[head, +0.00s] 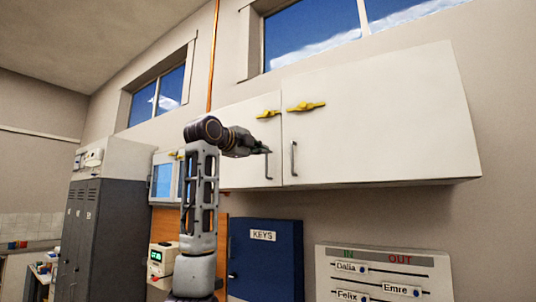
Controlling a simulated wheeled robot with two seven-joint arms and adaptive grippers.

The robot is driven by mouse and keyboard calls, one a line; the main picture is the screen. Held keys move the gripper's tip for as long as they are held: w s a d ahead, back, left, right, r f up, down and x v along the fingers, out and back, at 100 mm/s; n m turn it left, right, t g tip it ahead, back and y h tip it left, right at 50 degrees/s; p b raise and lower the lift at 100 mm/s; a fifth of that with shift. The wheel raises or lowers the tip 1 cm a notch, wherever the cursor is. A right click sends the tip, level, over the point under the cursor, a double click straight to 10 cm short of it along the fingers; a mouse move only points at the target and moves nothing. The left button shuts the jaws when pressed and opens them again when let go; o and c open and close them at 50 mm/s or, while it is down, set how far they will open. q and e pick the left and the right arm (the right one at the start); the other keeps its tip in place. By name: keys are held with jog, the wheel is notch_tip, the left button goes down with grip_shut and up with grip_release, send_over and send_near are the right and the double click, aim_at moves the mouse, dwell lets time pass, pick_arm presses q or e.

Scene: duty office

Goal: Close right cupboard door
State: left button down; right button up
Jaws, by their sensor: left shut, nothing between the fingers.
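The white wall cupboard has a right door (390,120) and a left door (235,110), side by side. The right door looks flush with the left one, with only a thin dark seam between them. The right door carries a vertical metal handle (293,158) near the seam and a yellow latch (306,106) above it. The left door has its own handle (268,166) and yellow latch (268,114). My left gripper (266,151) is shut and empty, in front of the left door near the top of its handle; I cannot tell if they touch. My right gripper is out of view.
Below the cupboard are a blue key box (266,262) and a white in/out board (382,276). Dark lockers (92,235) stand at the left. A white-framed glazed unit (162,180) is behind my arm. The space in front of the right door looks clear.

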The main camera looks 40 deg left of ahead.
pick_arm(q)
jog(key=shift+s+a+b, duration=0.2)
jog(key=shift+s+a, duration=0.35)
jog(key=shift+s, duration=0.35)
jog(key=shift+s+a+b, duration=0.2)
jog(key=shift+s+a, duration=0.3)
jog(key=shift+s, duration=0.4)
jog(key=shift+w+f, duration=0.1)
